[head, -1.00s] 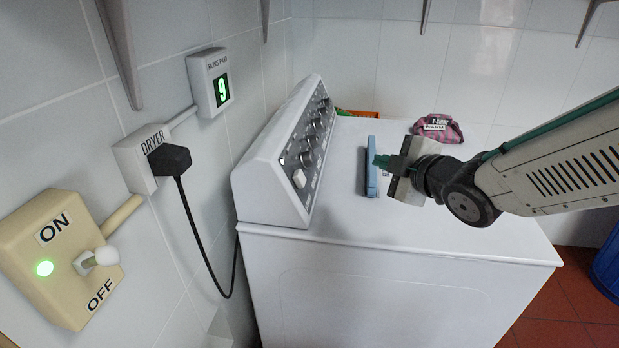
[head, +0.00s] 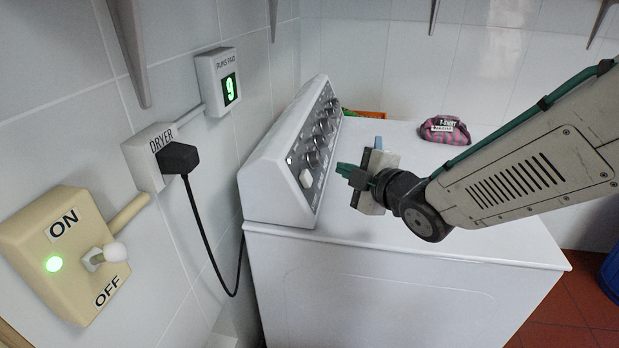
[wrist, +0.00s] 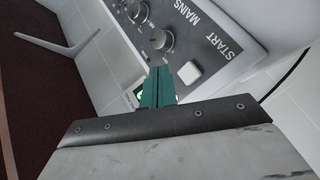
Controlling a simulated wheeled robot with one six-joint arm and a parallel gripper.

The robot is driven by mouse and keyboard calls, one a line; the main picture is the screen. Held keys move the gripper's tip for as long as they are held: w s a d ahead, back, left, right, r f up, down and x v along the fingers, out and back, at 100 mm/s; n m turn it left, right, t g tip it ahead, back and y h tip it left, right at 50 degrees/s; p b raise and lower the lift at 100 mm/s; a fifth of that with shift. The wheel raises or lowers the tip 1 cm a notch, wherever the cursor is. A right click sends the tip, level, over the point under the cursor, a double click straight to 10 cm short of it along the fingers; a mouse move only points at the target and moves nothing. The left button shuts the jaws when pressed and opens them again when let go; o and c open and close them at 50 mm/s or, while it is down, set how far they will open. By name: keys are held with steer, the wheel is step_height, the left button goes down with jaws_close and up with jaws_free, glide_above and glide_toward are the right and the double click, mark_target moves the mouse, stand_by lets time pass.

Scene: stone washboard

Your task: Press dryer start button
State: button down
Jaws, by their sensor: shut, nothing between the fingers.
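The dryer (head: 400,285) is a white machine with a sloped control panel along its back left edge. The start button (head: 305,178) is a pale square button at the near end of that panel. In the wrist view the start button (wrist: 190,73) sits beside the printed word START. My gripper (head: 352,175) is shut and empty, just right of the panel and apart from the button. In the wrist view my green fingertips (wrist: 158,85) appear left of the button, pointing at the panel.
Several dark knobs (head: 314,159) line the panel. A blue object (head: 378,143) stands on the dryer top, partly hidden behind my gripper. A pink T-shirt bundle (head: 447,131) lies farther back. On the wall are a lit ON/OFF switch box (head: 50,290), the dryer plug (head: 178,158) and a display reading 9 (head: 229,90).

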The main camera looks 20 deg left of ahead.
mark_target(310, 175)
steer(key=shift+s+a+f, duration=0.15)
steer(key=shift+a+f, duration=0.15)
steer(key=shift+a, duration=0.35)
steer(key=shift+s+a+f, duration=0.2)
steer(key=shift+a+f, duration=0.1)
steer(key=shift+a, duration=0.4)
steer(key=shift+s+a+f, duration=0.15)
steer(key=shift+a+f, duration=0.15)
steer(key=shift+a, duration=0.35)
stand_by(0.5)
steer(key=shift+a+f, duration=0.2)
steer(key=shift+a, duration=0.15)
steer(key=shift+s+a+f, duration=0.25)
steer(key=shift+a+f, duration=0.05)
steer(key=shift+a, duration=0.4)
stand_by(1.0)
steer(key=shift+w+d+r, duration=0.15)
steer(key=shift+d+r, duration=0.1)
steer(key=shift+d, duration=0.3)
steer(key=shift+w+d+r, duration=0.1)
steer(key=shift+d+r, duration=0.15)
steer(key=shift+d, duration=0.25)
steer(key=d, duration=0.1)
steer(key=d+r, duration=0.1)
steer(key=d, duration=0.1)
steer(key=w+d+r, duration=0.1)
steer(key=shift+d, duration=0.25)
